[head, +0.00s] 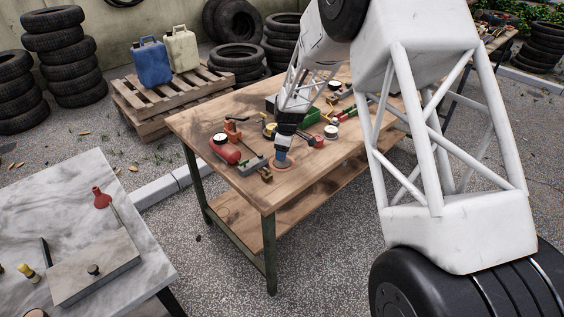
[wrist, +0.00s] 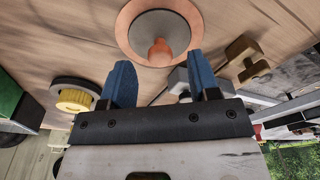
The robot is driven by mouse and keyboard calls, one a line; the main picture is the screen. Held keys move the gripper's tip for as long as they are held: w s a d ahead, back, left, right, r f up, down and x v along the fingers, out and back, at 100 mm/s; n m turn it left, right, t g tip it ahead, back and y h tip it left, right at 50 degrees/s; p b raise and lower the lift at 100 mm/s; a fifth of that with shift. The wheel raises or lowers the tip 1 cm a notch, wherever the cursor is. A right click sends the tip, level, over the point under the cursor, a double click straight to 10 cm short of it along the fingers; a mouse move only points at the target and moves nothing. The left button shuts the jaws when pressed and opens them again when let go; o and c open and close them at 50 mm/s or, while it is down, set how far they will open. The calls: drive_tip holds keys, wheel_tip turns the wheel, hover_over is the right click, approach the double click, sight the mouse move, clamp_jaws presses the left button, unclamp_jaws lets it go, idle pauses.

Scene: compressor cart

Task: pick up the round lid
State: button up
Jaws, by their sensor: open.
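The round lid (wrist: 133,28) is a grey disc with an orange rim and an orange knob at its middle. It lies flat on the wooden workbench (head: 205,117). In the head view the lid (head: 283,171) shows just under my gripper (head: 282,159), near the bench's front edge, partly covered by it. My gripper (wrist: 158,65) is open and empty in the wrist view. Its two blue fingers stand apart, left and right of the knob, near the lid's lower rim. I cannot tell how high they are above the lid.
A red tank (head: 224,149) and a grey block (head: 252,166) lie left of my gripper. A yellow knobbed part (wrist: 76,98) and a brown fitting (wrist: 247,60) flank the fingers. More tools and parts crowd behind. Bare wood lies in front of the lid.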

sight(280, 165)
drive_tip(key=shift+a+f, duration=0.2)
drive_tip(key=shift+f, duration=1.2)
drive_tip(key=c, duration=1)
